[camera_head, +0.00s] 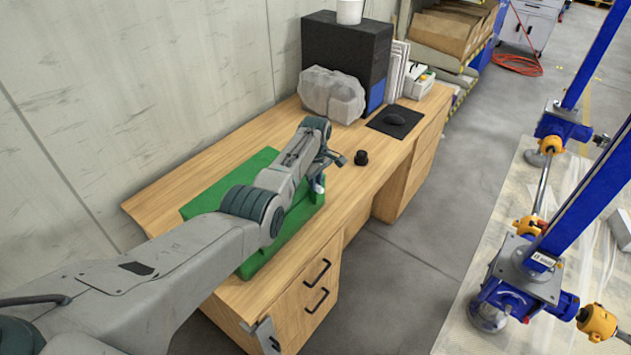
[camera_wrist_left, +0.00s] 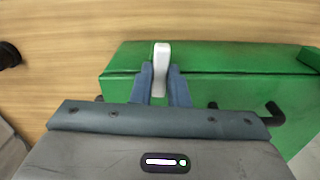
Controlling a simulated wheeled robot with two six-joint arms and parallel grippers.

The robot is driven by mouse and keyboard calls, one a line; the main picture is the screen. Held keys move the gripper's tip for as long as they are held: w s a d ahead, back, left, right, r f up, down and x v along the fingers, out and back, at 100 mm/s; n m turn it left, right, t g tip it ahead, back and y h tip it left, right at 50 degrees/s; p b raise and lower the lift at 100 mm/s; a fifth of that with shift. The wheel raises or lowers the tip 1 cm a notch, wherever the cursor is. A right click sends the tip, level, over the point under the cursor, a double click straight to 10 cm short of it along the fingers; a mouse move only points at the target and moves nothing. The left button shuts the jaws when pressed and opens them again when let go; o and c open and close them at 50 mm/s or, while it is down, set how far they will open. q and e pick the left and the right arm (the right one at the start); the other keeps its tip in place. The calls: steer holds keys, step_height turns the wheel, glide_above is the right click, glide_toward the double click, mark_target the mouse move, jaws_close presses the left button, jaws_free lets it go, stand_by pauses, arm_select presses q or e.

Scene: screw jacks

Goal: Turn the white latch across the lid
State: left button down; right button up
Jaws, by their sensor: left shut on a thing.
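A green box with a lid (camera_head: 201,204) lies on the wooden desk, partly hidden by my left arm. It also shows in the left wrist view (camera_wrist_left: 235,62), with its edge and corner in sight. The white latch (camera_wrist_left: 161,62) stands upright in that view, at the green box's edge. My left gripper (camera_wrist_left: 160,84) is shut on the latch, with one blue-grey finger on each side of it. In the head view my left gripper (camera_head: 322,176) is at the right end of the box, and a small white part shows there. My right gripper is in neither view.
A small black knob-like object (camera_head: 361,157) stands on the desk (camera_head: 345,200) just right of the gripper. A black mouse pad (camera_head: 395,121), a wrapped grey bundle (camera_head: 332,94) and a dark cabinet (camera_head: 345,50) are farther back. Blue screw jacks (camera_head: 525,265) stand at the right.

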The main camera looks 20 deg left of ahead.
arm_select(q)
steer(key=shift+n, duration=0.5)
steer(key=c, duration=1.5)
jaws_free()
steer(key=shift+c, duration=0.2)
steer(key=shift+o, duration=0.7)
step_height(320, 180, up, 11)
steer(key=b, duration=0.2)
steer(key=shift+a+f, duration=0.1)
steer(key=shift+f, duration=0.05)
